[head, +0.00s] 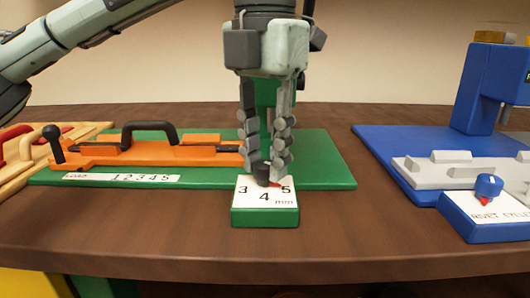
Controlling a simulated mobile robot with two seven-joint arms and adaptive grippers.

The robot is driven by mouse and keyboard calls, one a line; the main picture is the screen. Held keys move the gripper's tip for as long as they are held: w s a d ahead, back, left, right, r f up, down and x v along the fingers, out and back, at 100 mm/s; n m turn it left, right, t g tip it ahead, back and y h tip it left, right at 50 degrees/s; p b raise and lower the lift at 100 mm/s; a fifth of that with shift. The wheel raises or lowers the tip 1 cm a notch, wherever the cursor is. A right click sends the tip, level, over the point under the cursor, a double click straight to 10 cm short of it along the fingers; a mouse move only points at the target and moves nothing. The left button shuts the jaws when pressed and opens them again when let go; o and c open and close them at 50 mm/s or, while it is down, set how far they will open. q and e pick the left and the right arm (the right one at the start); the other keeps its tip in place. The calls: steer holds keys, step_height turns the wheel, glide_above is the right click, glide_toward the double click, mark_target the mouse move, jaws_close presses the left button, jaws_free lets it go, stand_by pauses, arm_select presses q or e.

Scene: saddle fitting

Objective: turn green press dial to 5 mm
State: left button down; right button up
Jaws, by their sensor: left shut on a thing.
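The green press dial is a green block (264,217) with a white face marked 3, 4 and 5 mm, standing at the front edge of the green base. Its dark knob (262,180) sits at the back middle of the face. A red pointer (275,185) shows at the knob's right side and slants towards the 5; its exact reading is hard to tell. My left gripper (265,174) comes down from above with its fingers shut on the knob, hiding part of it. My right gripper is out of view.
The green base (325,173) carries an orange clamp (180,152) with a black handle and a number strip (120,178). On the right is a blue press (490,85) with a blue-knobbed dial (488,187). Wooden fixtures (30,150) lie at far left. The front table strip is clear.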

mark_target(265, 163)
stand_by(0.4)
arm_select(q)
steer(key=c, duration=1.3)
jaws_free()
steer(key=shift+o, duration=0.2)
step_height(265, 163, up, 12)
